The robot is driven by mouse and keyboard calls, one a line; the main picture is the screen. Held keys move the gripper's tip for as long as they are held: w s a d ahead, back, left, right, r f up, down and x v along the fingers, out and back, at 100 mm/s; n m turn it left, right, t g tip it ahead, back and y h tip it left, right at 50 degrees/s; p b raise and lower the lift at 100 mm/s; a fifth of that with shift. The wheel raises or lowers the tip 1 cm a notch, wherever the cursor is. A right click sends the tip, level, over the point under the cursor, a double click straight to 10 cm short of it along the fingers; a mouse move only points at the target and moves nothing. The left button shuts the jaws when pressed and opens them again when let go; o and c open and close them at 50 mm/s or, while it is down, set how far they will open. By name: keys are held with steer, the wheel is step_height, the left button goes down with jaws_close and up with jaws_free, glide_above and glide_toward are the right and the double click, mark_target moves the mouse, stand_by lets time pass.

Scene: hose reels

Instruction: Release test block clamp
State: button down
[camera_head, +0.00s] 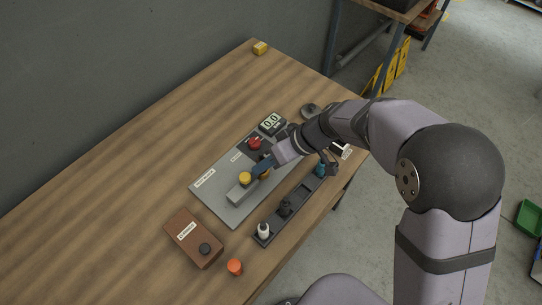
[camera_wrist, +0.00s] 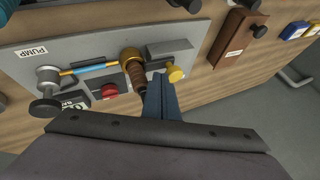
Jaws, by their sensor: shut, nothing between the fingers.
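The test block is a grey bar on the grey plate, seen in the head view (camera_head: 236,193) and the wrist view (camera_wrist: 169,48). A yellow round knob (camera_head: 245,178), which looks like its clamp, sits at its side; it also shows in the wrist view (camera_wrist: 175,74). My gripper (camera_wrist: 160,82) is shut and empty, its blue-grey fingertips close beside the yellow knob, between it and a brass fitting (camera_wrist: 132,65). Contact with the knob cannot be told. In the head view my gripper (camera_head: 262,167) hides part of the plate.
A blue hose (camera_wrist: 92,69) runs from the brass fitting to the pump connector. A red knob (camera_head: 255,143) and a 0.0 display (camera_head: 271,122) stand behind. A black tray (camera_head: 272,221) with fittings, a brown box (camera_head: 186,245) and an orange cap (camera_head: 235,267) lie nearby. The table's left is clear.

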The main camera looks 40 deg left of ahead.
mark_target(246, 180)
steer(key=shift+s+a+f, duration=0.15)
steer(key=shift+a+f, duration=0.05)
steer(key=shift+f, duration=0.25)
steer(key=shift+s, duration=0.15)
steer(key=shift+s+f+b, duration=0.15)
steer(key=shift+s+b, duration=0.15)
steer(key=shift+b, duration=0.15)
steer(key=shift+s+b, duration=0.85)
steer(key=shift+s, duration=0.55)
steer(key=shift+r, duration=0.25)
steer(key=p+v, duration=0.3)
steer(key=v, duration=0.7)
steer(key=shift+w, duration=0.15)
